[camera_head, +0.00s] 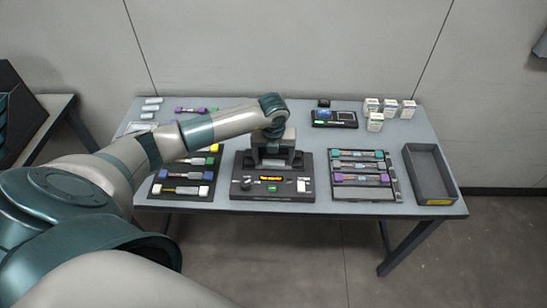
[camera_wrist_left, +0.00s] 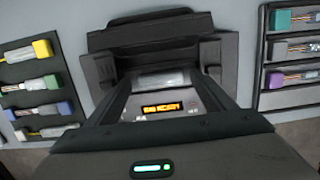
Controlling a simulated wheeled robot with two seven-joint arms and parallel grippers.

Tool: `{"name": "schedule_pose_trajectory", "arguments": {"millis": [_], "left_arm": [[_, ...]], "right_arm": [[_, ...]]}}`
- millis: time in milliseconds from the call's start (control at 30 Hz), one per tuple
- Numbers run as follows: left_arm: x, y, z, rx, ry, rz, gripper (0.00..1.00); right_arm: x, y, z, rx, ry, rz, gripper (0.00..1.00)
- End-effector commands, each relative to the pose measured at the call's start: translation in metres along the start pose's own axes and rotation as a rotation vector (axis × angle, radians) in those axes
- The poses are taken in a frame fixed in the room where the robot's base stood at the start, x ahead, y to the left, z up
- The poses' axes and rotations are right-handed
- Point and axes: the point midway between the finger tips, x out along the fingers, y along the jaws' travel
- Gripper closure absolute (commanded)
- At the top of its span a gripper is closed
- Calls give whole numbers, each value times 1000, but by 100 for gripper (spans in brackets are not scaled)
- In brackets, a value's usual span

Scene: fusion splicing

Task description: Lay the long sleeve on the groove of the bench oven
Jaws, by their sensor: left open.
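A dark unit (camera_head: 240,190), apparently the bench oven, stands at the table's middle front. Its amber display (camera_wrist_left: 162,107) is lit in the left wrist view. My left gripper (camera_head: 277,160) is low over this unit and hides part of it. In the left wrist view its fingers (camera_wrist_left: 165,85) are apart, on either side of the display. A pale glossy strip (camera_wrist_left: 160,80) shows between them; I cannot tell whether it is a sleeve or the groove. Several long sleeves with teal, grey and purple ends (camera_head: 362,179) lie in the right rack. Which is the named sleeve is unclear.
A left rack (camera_head: 157,188) holds parts with yellow, green, blue and white ends. An empty dark tray (camera_head: 447,191) is at the right end. Small boxes (camera_head: 375,122) and a device with a screen (camera_head: 344,116) stand at the back.

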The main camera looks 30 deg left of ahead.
Motion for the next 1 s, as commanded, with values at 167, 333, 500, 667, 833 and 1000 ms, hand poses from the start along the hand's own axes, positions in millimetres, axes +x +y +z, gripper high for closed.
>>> {"name": "schedule_pose_trajectory", "arguments": {"millis": [167,333,500,667,833,1000], "left_arm": [[-16,0,1,0,-3,-2,24],[-43,0,1,1,-4,-2,24],[-75,-1,1,1,-5,-3,24],[-100,0,0,0,-3,-2,24],[-116,0,0,0,-1,-1,24],[-120,0,0,0,-1,0,24]], "right_arm": [[10,0,1,0,0,0,69],[21,0,2,0,0,0,69],[32,-1,3,0,0,0,69],[40,0,3,0,0,0,69],[44,0,4,-1,0,1,69],[44,1,4,-1,0,2,69]]}}
